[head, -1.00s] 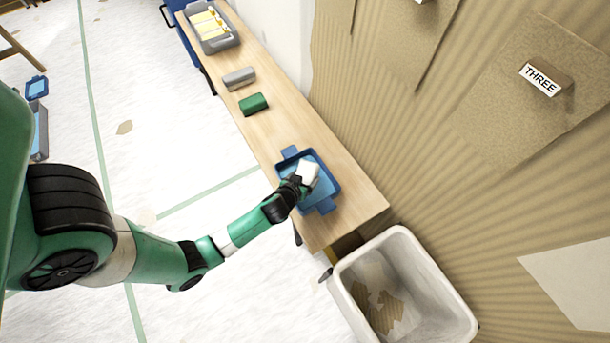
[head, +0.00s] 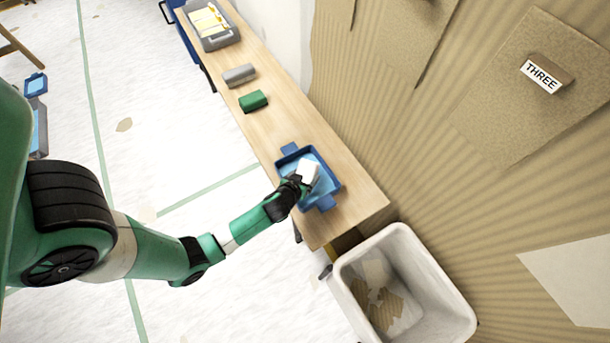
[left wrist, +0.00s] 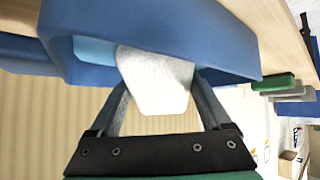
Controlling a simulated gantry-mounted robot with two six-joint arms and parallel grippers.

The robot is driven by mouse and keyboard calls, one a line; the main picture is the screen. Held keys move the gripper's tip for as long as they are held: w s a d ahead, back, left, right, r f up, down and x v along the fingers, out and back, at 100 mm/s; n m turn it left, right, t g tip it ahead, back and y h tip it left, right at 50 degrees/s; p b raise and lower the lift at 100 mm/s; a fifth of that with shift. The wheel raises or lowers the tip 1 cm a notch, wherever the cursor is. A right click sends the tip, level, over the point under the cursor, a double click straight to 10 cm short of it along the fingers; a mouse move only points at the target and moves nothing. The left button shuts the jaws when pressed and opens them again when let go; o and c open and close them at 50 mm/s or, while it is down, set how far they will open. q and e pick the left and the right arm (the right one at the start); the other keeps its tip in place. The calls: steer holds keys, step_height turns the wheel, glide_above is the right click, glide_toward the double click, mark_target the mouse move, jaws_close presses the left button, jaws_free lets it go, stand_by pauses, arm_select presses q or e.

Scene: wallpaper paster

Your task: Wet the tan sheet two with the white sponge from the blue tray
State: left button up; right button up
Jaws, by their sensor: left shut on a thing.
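The white sponge (head: 309,173) is in my left gripper (head: 300,180), at the blue tray (head: 334,187) on the wooden bench. In the left wrist view the sponge (left wrist: 155,82) sits between the two fingers, with the tray wall (left wrist: 200,40) close by it. My left gripper is shut on the sponge. I cannot tell whether the sponge touches the tray bottom. Tan sheets hang on the ribbed wall; one (head: 500,110) carries a label reading THREE (head: 541,77). No label reading two is in view. My right gripper is not in view.
On the wooden bench (head: 265,130) stand a green block (head: 253,101), a grey block (head: 239,75) and a grey bin (head: 212,44) with yellow-white items. A white bin (head: 445,295) with tan scraps stands at the bench's near end. Bare bench lies between green block and tray.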

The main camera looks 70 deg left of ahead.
mark_target(305, 174)
arm_select(q)
steer(key=shift+r, duration=0.1)
step_height(305, 174, up, 8)
steer(key=p, duration=0.7)
steer(key=shift+p, duration=0.3)
step_height(305, 174, up, 4)
stand_by(0.6)
